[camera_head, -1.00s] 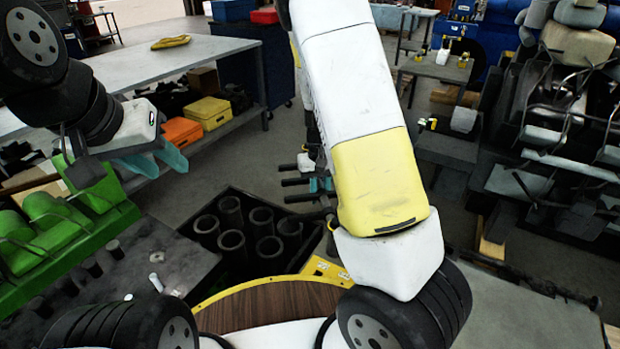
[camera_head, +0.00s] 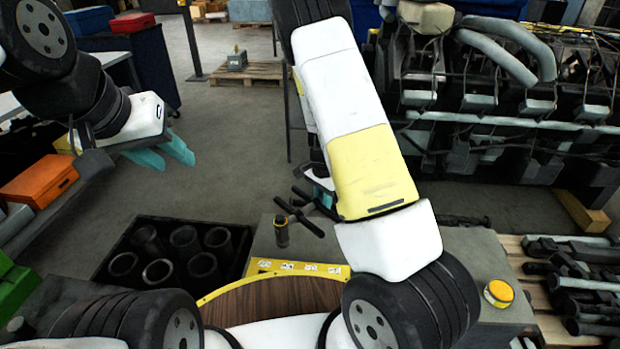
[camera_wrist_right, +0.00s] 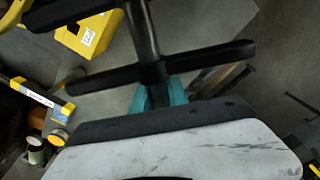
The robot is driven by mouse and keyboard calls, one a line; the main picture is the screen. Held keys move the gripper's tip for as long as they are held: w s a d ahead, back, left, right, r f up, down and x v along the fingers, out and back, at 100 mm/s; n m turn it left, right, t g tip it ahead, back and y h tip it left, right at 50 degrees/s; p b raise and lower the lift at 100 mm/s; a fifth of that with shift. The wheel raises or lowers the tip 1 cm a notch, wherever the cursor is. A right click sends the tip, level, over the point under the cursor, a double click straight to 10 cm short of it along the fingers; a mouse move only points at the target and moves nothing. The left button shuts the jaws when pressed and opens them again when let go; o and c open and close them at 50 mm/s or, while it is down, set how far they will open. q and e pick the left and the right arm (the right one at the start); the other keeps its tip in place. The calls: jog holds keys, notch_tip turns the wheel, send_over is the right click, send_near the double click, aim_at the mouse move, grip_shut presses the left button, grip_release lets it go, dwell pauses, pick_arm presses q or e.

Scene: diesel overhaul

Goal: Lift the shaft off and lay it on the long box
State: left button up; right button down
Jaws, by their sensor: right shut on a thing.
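The shaft (camera_head: 304,213) is a dark bar with several crossing arms. It shows below my right forearm in the head view, partly hidden by it. My right gripper (camera_head: 322,196) has teal fingers shut on the shaft. In the right wrist view the shaft (camera_wrist_right: 143,35) runs up from between the teal fingertips (camera_wrist_right: 158,92), with a dark cross bar (camera_wrist_right: 110,78) on it. My left gripper (camera_head: 168,152) is empty in the air at the left, its teal fingers apart. I cannot tell for sure which thing is the long box.
A black crate (camera_head: 120,225) with several dark cylinders stands at lower left. A grey flat top (camera_head: 480,255) with a yellow button (camera_head: 498,293) is at lower right. Beside it a pallet (camera_head: 540,320) holds dark parts. A large engine (camera_head: 490,110) fills the upper right. Floor is clear at centre left.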

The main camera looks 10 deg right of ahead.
jog(key=shift+w+f+m, duration=0.25)
jog(key=shift+f+m, duration=1.4)
jog(key=shift+f, duration=1)
jog(key=shift+w+f+m, duration=0.2)
jog(key=shift+f+m, duration=1.5)
jog(key=shift+f, duration=0.95)
jog(key=shift+w+f+m, duration=0.25)
jog(key=shift+f+m, duration=1.4)
jog(key=shift+f, duration=1)
jog(key=c, duration=1.2)
grip_release()
jog(key=shift+s, duration=0.1)
